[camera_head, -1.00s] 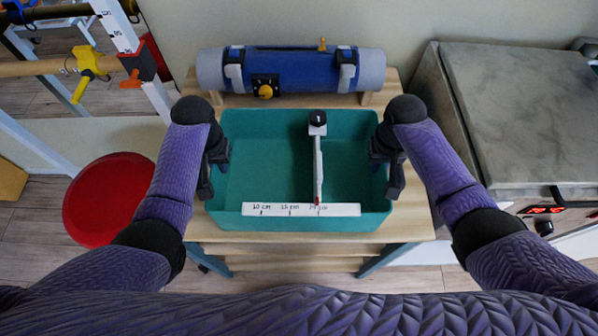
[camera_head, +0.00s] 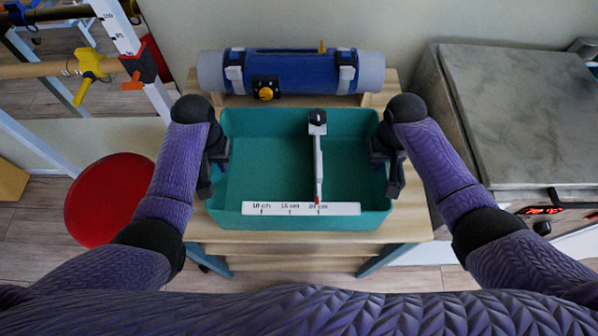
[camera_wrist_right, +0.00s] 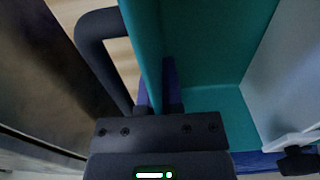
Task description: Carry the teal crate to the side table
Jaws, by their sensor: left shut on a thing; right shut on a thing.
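The teal crate (camera_head: 262,222) is in the middle of the head view, level as far as I can see, over a wooden table top. Inside stands a thin white divider (camera_head: 318,165) with a dark knob. A white strip with cm marks is on its near wall. My left gripper (camera_head: 213,168) is shut on the crate's left side, and my right gripper (camera_head: 388,168) on its right side. In the right wrist view the right gripper (camera_wrist_right: 158,100) is at the teal wall (camera_wrist_right: 143,40), beside a dark curved bar. I cannot tell whether the crate's underside touches the table.
The wooden table (camera_head: 415,215) has a blue and grey roll (camera_head: 290,70) lying along its back. A red stool (camera_head: 110,200) stands at left, near bars with yellow and orange clamps. A grey-topped cabinet (camera_head: 530,110) stands close on the right.

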